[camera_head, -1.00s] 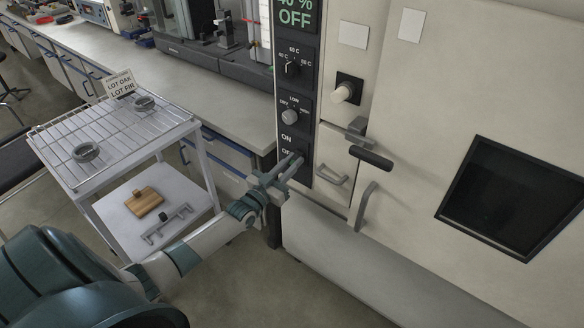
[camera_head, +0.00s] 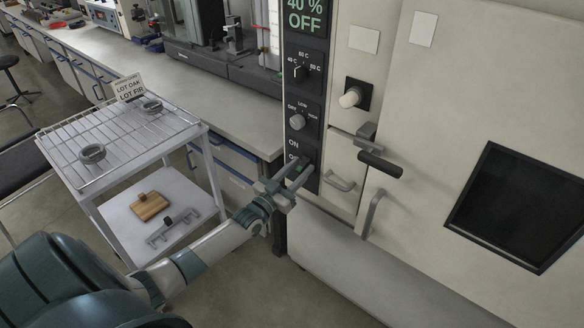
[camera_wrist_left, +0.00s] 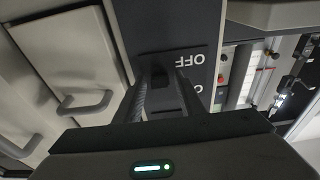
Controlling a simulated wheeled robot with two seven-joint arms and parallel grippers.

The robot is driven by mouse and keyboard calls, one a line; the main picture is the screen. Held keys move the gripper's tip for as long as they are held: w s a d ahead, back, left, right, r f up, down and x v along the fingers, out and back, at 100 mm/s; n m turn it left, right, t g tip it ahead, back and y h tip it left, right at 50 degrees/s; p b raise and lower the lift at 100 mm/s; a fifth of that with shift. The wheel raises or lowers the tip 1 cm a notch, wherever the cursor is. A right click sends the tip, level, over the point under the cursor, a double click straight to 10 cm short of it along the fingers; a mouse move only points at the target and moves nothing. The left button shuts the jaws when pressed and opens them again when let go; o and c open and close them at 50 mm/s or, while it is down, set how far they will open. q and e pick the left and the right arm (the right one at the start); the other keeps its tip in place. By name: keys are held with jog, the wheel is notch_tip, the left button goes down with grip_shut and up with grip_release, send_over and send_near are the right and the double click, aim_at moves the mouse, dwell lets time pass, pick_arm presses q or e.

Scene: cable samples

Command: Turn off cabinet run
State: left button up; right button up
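The cabinet (camera_head: 410,60) is cream with a dark control panel (camera_head: 308,85) on its left edge. The panel's display (camera_head: 305,15) reads "40 % OFF". Low on the panel are the words ON and OFF, with a small greenish spot by the fingers. My left gripper (camera_head: 303,171) reaches this low spot, its two fingers apart. In the left wrist view the fingers (camera_wrist_left: 163,85) stand on either side of a dark part beside the word OFF (camera_wrist_left: 190,59). I cannot tell whether they touch it. My right gripper is in neither view.
Two knobs (camera_head: 298,121) sit higher on the panel. A white knob (camera_head: 350,98), a dark-gripped handle (camera_head: 380,163) and grey pull handles (camera_head: 372,214) are to the right. A wire-topped cart (camera_head: 120,145) stands left, by a long bench (camera_head: 215,95).

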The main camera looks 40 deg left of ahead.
aim_at(297, 172)
pick_arm(q)
jog(key=shift+s, duration=0.1)
